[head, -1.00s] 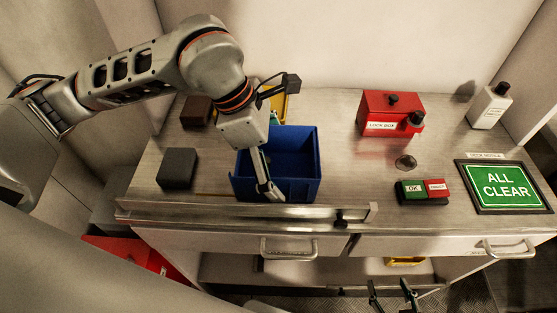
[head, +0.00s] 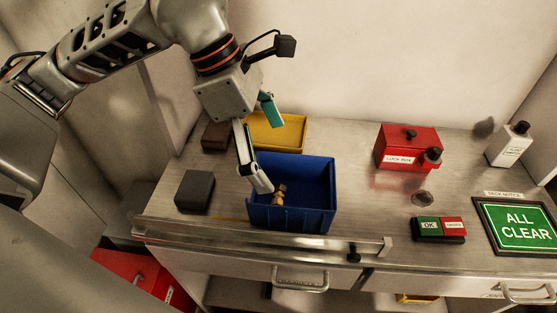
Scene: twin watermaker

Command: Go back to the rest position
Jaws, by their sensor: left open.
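My left gripper (head: 264,145) is open and empty. One finger hangs in front of the left wall of the blue bin, and the teal-padded other finger is above the yellow tray. The blue bin (head: 290,219) stands on the metal counter (head: 350,205). A small brass-coloured fitting (head: 279,195) lies inside the bin, just right of the lower fingertip and apart from it. My right gripper is out of the picture.
A yellow tray (head: 290,131) is behind the bin. A dark grey block (head: 194,190) and a brown block (head: 216,136) are to the left. A red lock box (head: 408,150), white bottle (head: 509,146), OK switch block (head: 438,230) and ALL CLEAR sign (head: 520,226) are to the right. A rail (head: 310,241) runs along the front edge.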

